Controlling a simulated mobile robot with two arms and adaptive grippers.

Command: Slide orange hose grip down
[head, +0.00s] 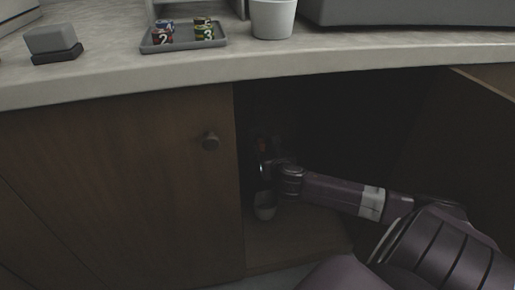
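A small orange patch (265,144), which looks like the orange hose grip, shows dimly inside the open cabinet, just right of the closed door's edge. My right arm reaches into the cabinet from the lower right. My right gripper (266,163) is at the orange patch and partly covers it. It is too dark and small to tell whether its fingers touch or close around it. The hose itself is not clear in the dark. My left gripper is not in view.
A pale cup-like thing (265,207) shows below my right gripper, near the cabinet floor (300,240). A closed door (120,190) with a round knob (210,141) borders the opening on the left. The countertop (130,75) above holds a tray (184,42) of numbered pieces and a white pot (272,20).

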